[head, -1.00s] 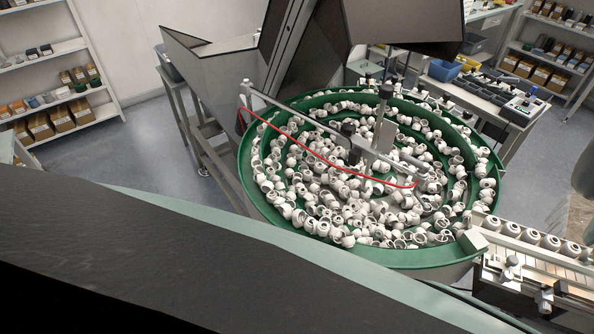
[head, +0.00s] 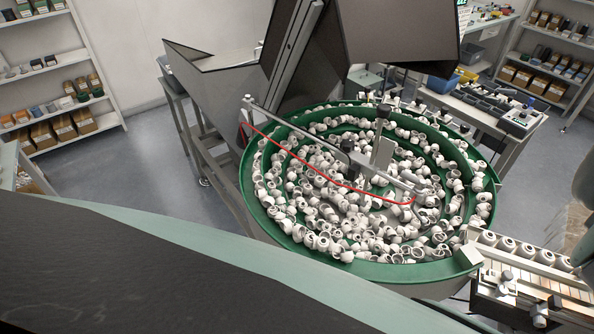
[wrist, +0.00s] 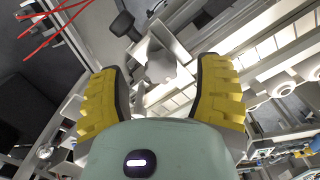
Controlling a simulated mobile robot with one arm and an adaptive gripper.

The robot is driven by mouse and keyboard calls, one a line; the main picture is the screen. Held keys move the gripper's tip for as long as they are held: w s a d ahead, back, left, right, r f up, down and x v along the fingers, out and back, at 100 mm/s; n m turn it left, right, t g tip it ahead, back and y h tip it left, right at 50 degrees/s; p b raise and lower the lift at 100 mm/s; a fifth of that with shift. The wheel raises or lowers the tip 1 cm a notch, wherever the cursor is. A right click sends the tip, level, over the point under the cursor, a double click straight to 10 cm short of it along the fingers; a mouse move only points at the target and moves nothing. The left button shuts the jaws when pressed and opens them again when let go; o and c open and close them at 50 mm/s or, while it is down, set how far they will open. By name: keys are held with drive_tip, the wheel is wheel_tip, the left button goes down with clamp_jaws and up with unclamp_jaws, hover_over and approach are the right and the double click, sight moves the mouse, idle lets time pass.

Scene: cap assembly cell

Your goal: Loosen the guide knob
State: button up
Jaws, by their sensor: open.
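In the wrist view my gripper (wrist: 157,66) has its two yellow ribbed fingers wide apart, with nothing gripped. A pale rounded knob-like part (wrist: 160,63) shows between and beyond the fingertips; I cannot tell how near it is. A black knob (wrist: 122,23) on a dark bracket lies up and left of it. In the head view the guide rail (head: 535,280) at the lower right carries a row of white caps and has small metal and dark knobs (head: 506,277) on its near side. Which one is the guide knob is not clear. My gripper is not visible in the head view.
A green bowl feeder (head: 262,210) full of white caps fills the middle, with a red hose (head: 330,180) and a metal bar across it. A dark hopper (head: 215,75) stands behind. Shelves (head: 60,90) and a workbench (head: 480,112) stand at the back. Floor is clear at left.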

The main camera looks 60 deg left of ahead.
drive_tip(key=shift+s+f, duration=0.1)
drive_tip(key=shift+f, duration=0.35)
drive_tip(key=shift+f, duration=0.1)
clamp_jaws()
idle(0.5)
